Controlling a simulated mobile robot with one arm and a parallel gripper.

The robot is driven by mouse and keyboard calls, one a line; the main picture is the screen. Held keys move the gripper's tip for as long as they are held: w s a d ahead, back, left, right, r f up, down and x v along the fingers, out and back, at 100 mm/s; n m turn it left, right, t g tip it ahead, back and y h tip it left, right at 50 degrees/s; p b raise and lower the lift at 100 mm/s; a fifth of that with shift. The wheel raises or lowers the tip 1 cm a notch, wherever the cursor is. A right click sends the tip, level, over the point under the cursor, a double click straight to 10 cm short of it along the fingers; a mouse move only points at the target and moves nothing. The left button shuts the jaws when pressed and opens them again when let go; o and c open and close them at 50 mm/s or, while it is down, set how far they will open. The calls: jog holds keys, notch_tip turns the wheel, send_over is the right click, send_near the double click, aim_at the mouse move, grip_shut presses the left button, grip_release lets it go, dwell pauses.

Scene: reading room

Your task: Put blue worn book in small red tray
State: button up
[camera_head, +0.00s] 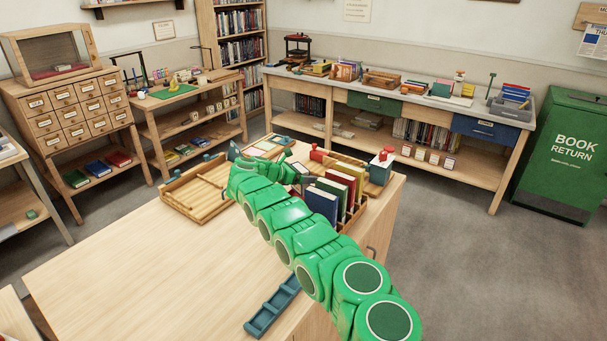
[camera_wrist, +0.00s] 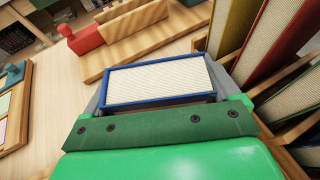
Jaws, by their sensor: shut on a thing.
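My gripper (camera_wrist: 158,82) is shut on a book with thin blue cover edges and cream pages (camera_wrist: 155,83), the blue worn book. Its page side faces the wrist camera, and one grey finger shows at each end. In the head view my green arm reaches over the wooden table, and I cannot clearly make out the held book there. The book is close beside a rack of upright books. I cannot make out a small red tray for certain in either view.
Upright books, among them a blue one (camera_head: 321,203) and a red one (camera_head: 341,180), stand in a wooden rack at the table's right. A divided wooden tray (camera_head: 180,200) lies left. A blue-grey narrow tray (camera_head: 272,306) lies at the front edge. The table's front left is clear.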

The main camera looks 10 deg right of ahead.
jog(key=shift+f, duration=0.3)
jog(key=o, duration=0.9)
jog(key=shift+r, duration=0.1)
jog(key=shift+r, duration=0.5)
jog(key=v, duration=1.2)
jog(key=shift+s, duration=0.1)
